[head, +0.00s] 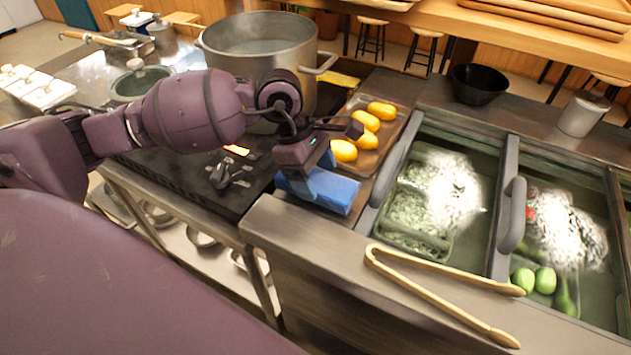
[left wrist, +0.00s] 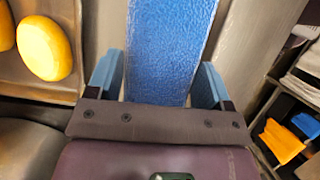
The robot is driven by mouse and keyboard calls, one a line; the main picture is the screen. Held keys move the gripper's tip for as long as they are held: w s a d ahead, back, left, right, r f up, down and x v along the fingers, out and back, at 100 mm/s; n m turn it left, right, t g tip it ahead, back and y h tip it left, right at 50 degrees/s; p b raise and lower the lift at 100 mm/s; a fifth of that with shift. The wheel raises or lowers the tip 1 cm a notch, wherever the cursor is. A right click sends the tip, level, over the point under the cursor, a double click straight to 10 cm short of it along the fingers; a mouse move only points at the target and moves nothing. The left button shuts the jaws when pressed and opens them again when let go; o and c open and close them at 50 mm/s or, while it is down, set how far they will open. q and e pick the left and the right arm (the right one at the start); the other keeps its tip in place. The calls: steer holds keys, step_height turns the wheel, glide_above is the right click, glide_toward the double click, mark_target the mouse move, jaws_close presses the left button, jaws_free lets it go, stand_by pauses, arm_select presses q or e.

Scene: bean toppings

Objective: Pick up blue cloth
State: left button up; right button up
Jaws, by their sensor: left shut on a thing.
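The blue cloth (head: 333,190) is a folded rectangle at the left end of the metal counter, beside the tray of yellow items. My left gripper (head: 312,183) is over its left part and shut on it. In the left wrist view the cloth (left wrist: 168,50) runs between the two light-blue fingers of the gripper (left wrist: 160,85). My right gripper is not in view.
A tray (head: 393,148) with several yellow items lies behind the cloth. A large pot (head: 250,52) stands on the stove behind my left arm. Sunken bins with a grey handle (head: 512,215) are at the right. Wooden tongs (head: 430,292) lie on the front counter.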

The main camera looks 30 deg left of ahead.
mark_target(315, 177)
arm_select(q)
step_height(315, 177, up, 18)
steer(key=shift+f+p, duration=0.25)
steer(key=shift+p, duration=0.2)
